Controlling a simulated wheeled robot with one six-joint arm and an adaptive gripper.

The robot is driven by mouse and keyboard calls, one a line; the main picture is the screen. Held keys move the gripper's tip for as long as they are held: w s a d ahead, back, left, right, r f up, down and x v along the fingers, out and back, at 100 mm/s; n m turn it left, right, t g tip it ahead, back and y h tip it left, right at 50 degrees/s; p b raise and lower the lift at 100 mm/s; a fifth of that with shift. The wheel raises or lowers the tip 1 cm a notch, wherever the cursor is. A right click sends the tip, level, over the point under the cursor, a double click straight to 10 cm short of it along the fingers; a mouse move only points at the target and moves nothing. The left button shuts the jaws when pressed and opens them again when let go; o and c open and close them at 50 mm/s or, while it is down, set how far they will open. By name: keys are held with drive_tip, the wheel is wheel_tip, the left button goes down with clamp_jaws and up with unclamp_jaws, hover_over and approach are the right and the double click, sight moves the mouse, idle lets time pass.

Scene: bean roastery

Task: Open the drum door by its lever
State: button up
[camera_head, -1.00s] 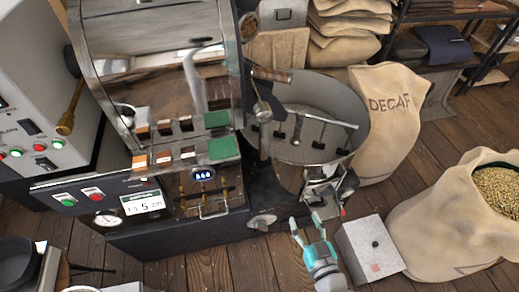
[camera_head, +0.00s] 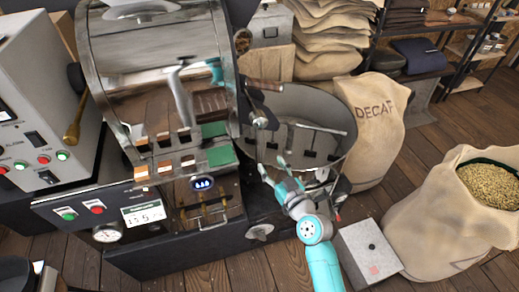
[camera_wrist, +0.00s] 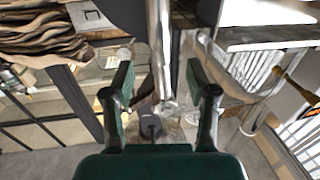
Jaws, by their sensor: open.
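The roaster's shiny metal drum housing (camera_head: 150,70) stands left of centre in the head view. A wooden-handled lever (camera_head: 264,84) sticks out at its right side, above the round cooling pan. The door itself is seen too edge-on to make out. My gripper (camera_head: 273,166) is open and empty at the pan's near left rim, below the lever and apart from it. In the wrist view my gripper (camera_wrist: 160,92) has its two dark fingers spread wide. An upright metal bar (camera_wrist: 160,45) shows between them; I cannot tell whether it is the lever or how near it is.
The cooling pan (camera_head: 344,160) with stirring arms lies beside my gripper. A grey box (camera_head: 368,250) stands on the floor right of my arm. A DECAF sack (camera_head: 375,125) and an open bean sack (camera_head: 450,205) stand to the right. Wooden floor is free between them.

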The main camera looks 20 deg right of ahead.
sight(262, 152)
drive_tip(key=w, duration=0.2)
drive_tip(key=w+a, duration=0.1)
drive_tip(key=w, duration=0.5)
drive_tip(key=shift+w+a, duration=0.15)
drive_tip(key=shift+w, duration=0.05)
clamp_jaws()
